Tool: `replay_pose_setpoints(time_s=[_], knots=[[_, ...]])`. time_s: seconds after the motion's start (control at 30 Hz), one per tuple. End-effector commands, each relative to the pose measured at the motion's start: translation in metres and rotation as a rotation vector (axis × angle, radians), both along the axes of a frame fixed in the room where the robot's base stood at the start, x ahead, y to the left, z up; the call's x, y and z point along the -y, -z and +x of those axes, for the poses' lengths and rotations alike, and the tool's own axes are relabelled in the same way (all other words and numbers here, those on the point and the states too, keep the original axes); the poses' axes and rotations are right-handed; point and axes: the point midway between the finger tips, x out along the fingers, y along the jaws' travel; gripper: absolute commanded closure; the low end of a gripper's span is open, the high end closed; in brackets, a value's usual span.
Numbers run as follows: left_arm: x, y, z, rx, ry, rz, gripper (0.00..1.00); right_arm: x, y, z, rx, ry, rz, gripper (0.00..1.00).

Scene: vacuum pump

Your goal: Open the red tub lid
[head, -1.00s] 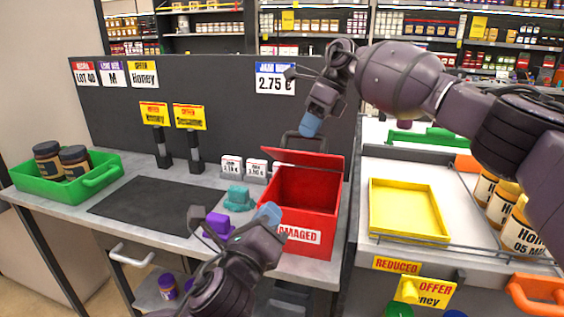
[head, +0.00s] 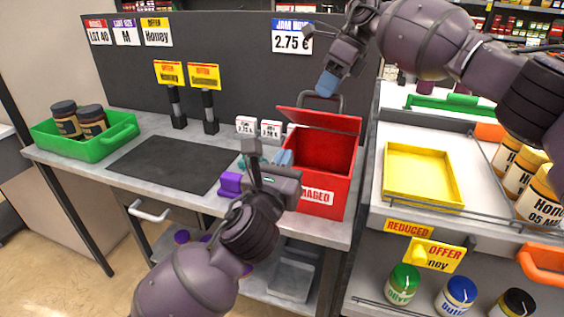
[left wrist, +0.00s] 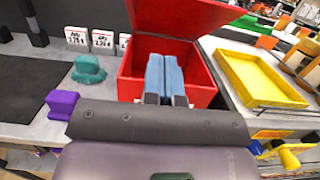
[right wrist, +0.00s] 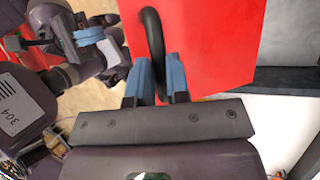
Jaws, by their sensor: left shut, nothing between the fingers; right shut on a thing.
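The red tub (head: 337,202) stands at the right end of the grey counter, its opening showing. My right gripper (head: 327,84) is shut on the dark lid handle (right wrist: 154,45), above the raised lid. My left gripper (head: 283,158) is shut and empty at the tub's left front; in the left wrist view its blue fingers (left wrist: 166,75) overlap the tub's opening. I cannot tell whether they touch the tub.
A purple object (head: 230,184) and a teal object (left wrist: 88,69) sit left of the tub. Small price cards (head: 271,129) stand behind. A green crate with jars (head: 118,142) is at the far left. A yellow tray (head: 422,204) lies to the right. The dark mat (head: 170,163) is clear.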

Motion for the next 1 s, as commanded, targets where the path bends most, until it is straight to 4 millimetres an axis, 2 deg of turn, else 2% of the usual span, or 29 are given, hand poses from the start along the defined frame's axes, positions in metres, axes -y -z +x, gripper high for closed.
replay_pose_setpoints(time_s=[0.03,0.37,0.6,1.0], knots=[[0.004,-0.001,0.010,-0.001,-0.001,-0.001,1.00,0.002,0.005,0.001,-0.003,0.005,-0.004,1.00],[0.021,-0.010,0.063,-0.003,0.001,-0.003,1.00,0.002,0.005,0.001,-0.003,0.005,-0.004,1.00],[0.025,-0.035,0.077,-0.002,0.001,-0.003,1.00,0.002,0.005,0.001,-0.003,0.005,-0.004,1.00],[0.026,-0.041,0.082,-0.003,-0.001,-0.002,1.00,0.002,0.005,0.001,-0.003,0.005,-0.004,1.00]])
